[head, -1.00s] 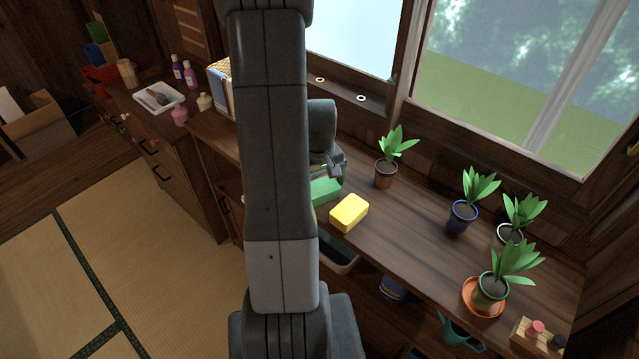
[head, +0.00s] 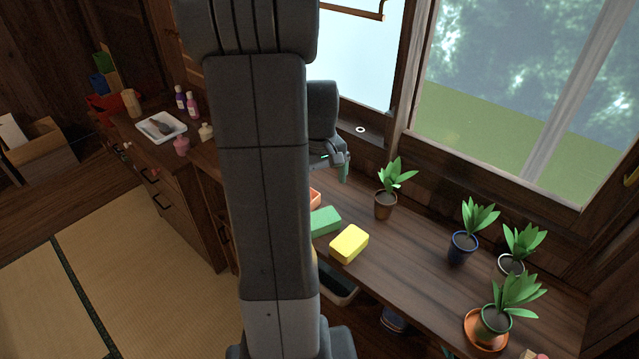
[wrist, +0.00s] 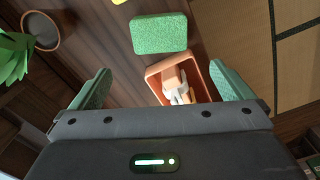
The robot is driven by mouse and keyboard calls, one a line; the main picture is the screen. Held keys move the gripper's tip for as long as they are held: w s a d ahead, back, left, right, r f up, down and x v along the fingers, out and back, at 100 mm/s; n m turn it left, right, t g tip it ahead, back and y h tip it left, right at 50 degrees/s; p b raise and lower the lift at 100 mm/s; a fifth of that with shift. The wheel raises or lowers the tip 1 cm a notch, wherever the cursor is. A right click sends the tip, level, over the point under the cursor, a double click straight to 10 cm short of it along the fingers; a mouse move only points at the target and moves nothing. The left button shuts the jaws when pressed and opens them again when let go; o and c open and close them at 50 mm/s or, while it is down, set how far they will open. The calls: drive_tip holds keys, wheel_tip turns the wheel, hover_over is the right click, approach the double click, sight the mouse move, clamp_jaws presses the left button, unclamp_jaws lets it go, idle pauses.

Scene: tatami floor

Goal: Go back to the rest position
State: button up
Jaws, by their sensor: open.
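My gripper (head: 343,170) is raised above the wooden shelf, partly hidden behind my own arm in the head view. In the wrist view my gripper (wrist: 160,88) shows its two green fingertips spread wide apart with nothing between them. Below it lie a green block (wrist: 158,34) and an orange container (wrist: 205,72) with pale things inside. In the head view the green block (head: 325,221) sits beside a yellow block (head: 349,244), and the orange container (head: 314,198) is mostly hidden by my arm.
A potted plant (head: 386,204) stands just right of my gripper. Several more pots, including a blue one (head: 463,246), stand farther right by the window. A white tray (head: 161,127) and bottles are on the left cabinet. The tatami floor (head: 130,270) is clear.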

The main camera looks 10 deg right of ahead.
drive_tip(key=shift+f, duration=0.15)
wheel_tip(320, 180, down, 12)
drive_tip(key=shift+r, duration=0.9)
drive_tip(key=shift+f, duration=0.1)
